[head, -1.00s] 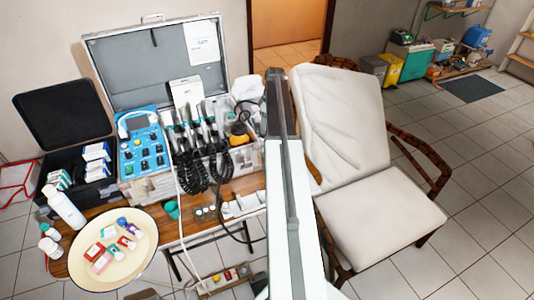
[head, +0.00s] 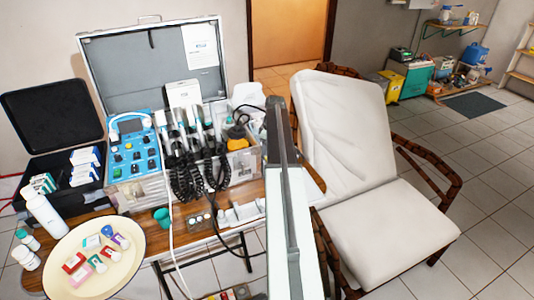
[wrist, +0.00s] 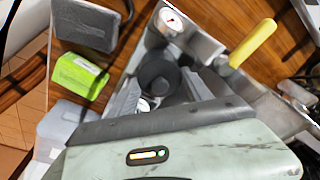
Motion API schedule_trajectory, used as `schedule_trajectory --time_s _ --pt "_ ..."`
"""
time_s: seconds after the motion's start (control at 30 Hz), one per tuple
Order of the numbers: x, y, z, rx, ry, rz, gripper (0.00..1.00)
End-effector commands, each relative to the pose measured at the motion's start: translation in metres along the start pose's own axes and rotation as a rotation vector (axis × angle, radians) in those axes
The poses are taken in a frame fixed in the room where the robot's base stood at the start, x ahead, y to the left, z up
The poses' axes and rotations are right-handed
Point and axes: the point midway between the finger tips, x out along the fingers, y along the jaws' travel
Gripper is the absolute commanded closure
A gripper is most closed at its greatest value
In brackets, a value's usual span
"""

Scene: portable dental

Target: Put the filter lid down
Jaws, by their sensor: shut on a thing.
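In the wrist view my gripper (wrist: 160,92) has its grey fingers on either side of a round black part (wrist: 158,72), which looks like the filter lid. The fingers are shut on it. The lid is seen from above, with a darker round centre. A small pale round thing shows just below it, partly hidden by my wrist housing. I cannot tell how high the lid is above what lies under it. In the head view my arm stands upright in the middle, and neither gripper nor lid shows there.
A metal box with a pressure gauge (wrist: 171,20) and a yellow handle (wrist: 252,43) lie close by in the wrist view, with a green block (wrist: 78,75) on wood at left. In the head view, a crowded dental case (head: 150,60), cream plate (head: 75,284) and white chair (head: 375,220) surround my arm.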

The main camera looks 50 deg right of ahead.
Motion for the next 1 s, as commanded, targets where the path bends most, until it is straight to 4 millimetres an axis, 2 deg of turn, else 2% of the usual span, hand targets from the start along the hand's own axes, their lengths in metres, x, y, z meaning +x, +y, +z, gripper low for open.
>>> schedule_trajectory --time_s 0.13,0.17,0.2,0.23,0.53,0.67,0.87,1.0 --pt "0.005 0.0 0.001 0.0 0.0 0.0 0.81" --pt "0.003 0.0 0.001 0.0 0.0 0.0 0.34" --pt "0.003 0.0 0.001 0.0 0.0 0.0 0.23" --pt "0.003 0.0 0.001 0.0 0.0 0.0 0.2" --pt "0.002 0.0 0.001 0.001 0.0 0.0 0.2" --pt "-0.006 0.0 0.0 0.001 0.0 0.0 0.2" --pt "-0.039 0.0 0.0 0.002 0.0 0.0 0.2" --pt "-0.072 0.0 -0.001 0.002 0.0 0.0 0.2"
